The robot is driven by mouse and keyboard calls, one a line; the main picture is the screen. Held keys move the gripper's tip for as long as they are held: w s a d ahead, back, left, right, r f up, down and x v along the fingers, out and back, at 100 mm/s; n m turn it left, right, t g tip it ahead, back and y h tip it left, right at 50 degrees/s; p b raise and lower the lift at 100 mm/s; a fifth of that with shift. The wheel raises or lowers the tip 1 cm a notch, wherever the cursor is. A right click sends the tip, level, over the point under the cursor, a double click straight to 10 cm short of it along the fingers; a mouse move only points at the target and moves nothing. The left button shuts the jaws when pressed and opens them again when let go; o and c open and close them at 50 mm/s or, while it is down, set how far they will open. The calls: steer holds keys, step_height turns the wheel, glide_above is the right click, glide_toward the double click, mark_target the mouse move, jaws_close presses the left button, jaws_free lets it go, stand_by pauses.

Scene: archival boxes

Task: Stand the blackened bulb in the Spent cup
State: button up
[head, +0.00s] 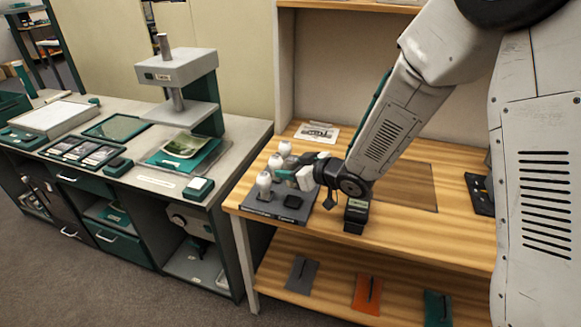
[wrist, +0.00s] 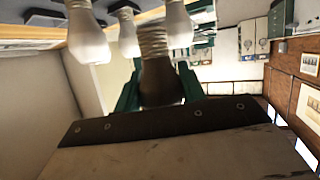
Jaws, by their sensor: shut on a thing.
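My gripper (head: 291,174) is at the left end of the wooden bench, low over a dark grey tray (head: 262,208). In the wrist view its green fingers are shut around a bulb with dark, blackened glass (wrist: 160,80) and a pale ribbed neck. That view is turned over, with the bench at the top. The blackened bulb is hard to make out in the head view. White bulbs stand on the tray beside and behind the gripper, one at the front left (head: 264,181). I cannot tell which holder is the Spent cup; labels are unreadable.
A black square pad (head: 293,201) is at the tray's front. A small dark box (head: 356,215) stands on the bench below my arm. A printed card (head: 317,133) lies at the back. A brown mat (head: 405,186) lies to the right. White bulbs are close to the held one.

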mark_target(291, 185)
steer(key=shift+f, duration=2.75)
steer(key=shift+s+d, duration=0.15)
steer(key=shift+s, duration=0.05)
steer(key=shift+f, duration=0.6)
steer(key=o, duration=0.7)
steer(key=shift+v, duration=5.5)
steer(key=shift+w+d, duration=0.1)
